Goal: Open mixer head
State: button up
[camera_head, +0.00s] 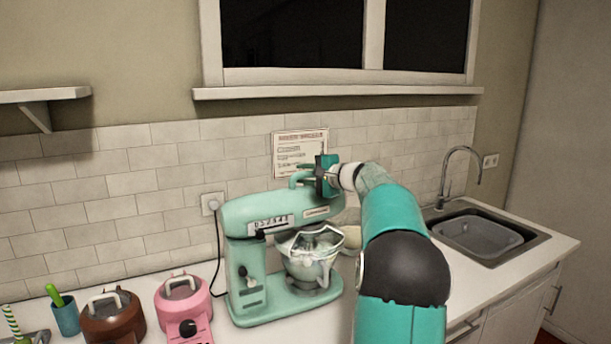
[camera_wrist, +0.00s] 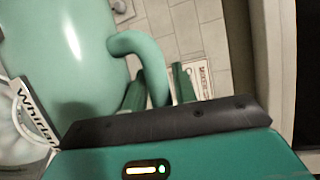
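A mint-green stand mixer (camera_head: 248,285) stands on the counter, its head (camera_head: 240,212) down over the bowl (camera_head: 308,262) in the head view. A curved handle (camera_head: 296,179) rises from the top of the head. My gripper (camera_head: 308,174) is at this handle, reaching in from the right. In the wrist view the mixer head (camera_wrist: 65,40) fills the left side. The handle (camera_wrist: 135,42) bends down between the two green fingers of my gripper (camera_wrist: 160,90). The fingers stand apart on either side of it, and a gap shows on the right side. The finger bases are hidden.
A pink appliance (camera_head: 184,310) and a brown one (camera_head: 112,318) stand left of the mixer, with a teal cup (camera_head: 66,320) beyond. A sink (camera_head: 490,255) with a tall tap is at right. The tiled wall and a posted sign (camera_head: 299,145) are close behind.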

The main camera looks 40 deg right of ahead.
grip_shut()
jog(key=shift+w+a+r, duration=0.15)
jog(key=shift+a+r, duration=0.3)
jog(key=shift+r, duration=0.2)
jog(key=w+a+r+n+g+h, duration=0.1)
jog(key=w+a+r+n+h, duration=0.1)
jog(key=a, duration=0.6)
jog(key=w+a+r+n+g+h, duration=0.2)
jog(key=w+a+r+n, duration=0.1)
jog(key=a+r+n, duration=0.2)
jog(key=shift+w+a+r, duration=0.15)
jog(key=shift+a+r, duration=0.8)
jog(key=shift+a, duration=1.05)
